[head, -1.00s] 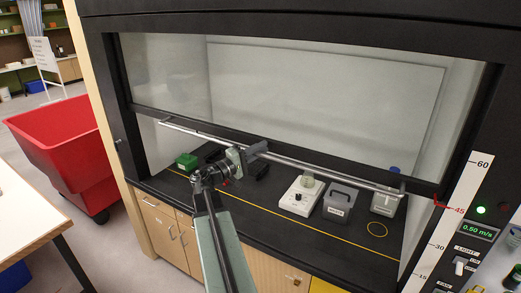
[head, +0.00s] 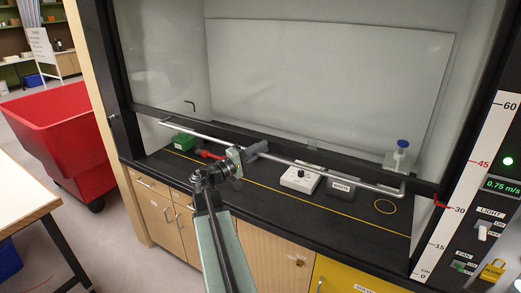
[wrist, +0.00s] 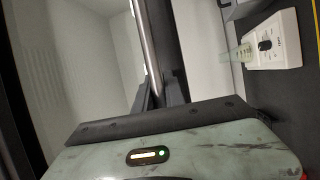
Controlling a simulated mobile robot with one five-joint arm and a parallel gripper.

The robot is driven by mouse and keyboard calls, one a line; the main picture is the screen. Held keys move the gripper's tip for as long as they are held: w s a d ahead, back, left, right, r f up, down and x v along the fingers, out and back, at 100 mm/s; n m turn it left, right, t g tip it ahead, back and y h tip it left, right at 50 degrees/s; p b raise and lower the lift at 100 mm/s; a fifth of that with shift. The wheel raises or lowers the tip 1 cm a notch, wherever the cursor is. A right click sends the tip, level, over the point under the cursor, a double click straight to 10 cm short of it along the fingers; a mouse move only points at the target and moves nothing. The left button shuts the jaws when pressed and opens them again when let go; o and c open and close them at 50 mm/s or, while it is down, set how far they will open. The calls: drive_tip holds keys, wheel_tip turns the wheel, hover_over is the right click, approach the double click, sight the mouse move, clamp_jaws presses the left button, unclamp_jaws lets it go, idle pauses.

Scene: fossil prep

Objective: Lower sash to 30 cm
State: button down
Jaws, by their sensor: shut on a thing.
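The fume hood's glass sash (head: 330,80) is partly lowered, with a gap between its bottom edge and the black worktop. A long metal handle bar (head: 330,170) runs along its lower edge. My gripper (head: 257,149) is shut on this bar, left of its middle. In the wrist view the bar (wrist: 150,45) runs down between my fingers (wrist: 162,92). At the right, a red pointer (head: 440,203) sits level with the 30 mark on the white height scale (head: 472,170). The display (head: 502,187) reads 0.75 m/s, with a green lamp above it.
A red cart (head: 60,135) stands at the left, beside a white table (head: 25,200).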

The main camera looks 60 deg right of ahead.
drive_tip(key=shift+r, duration=0.1)
drive_tip(key=c, duration=1.4)
unclamp_jaws()
drive_tip(key=b+v, duration=0.1)
drive_tip(key=v, duration=0.7)
drive_tip(key=shift+d, duration=0.1)
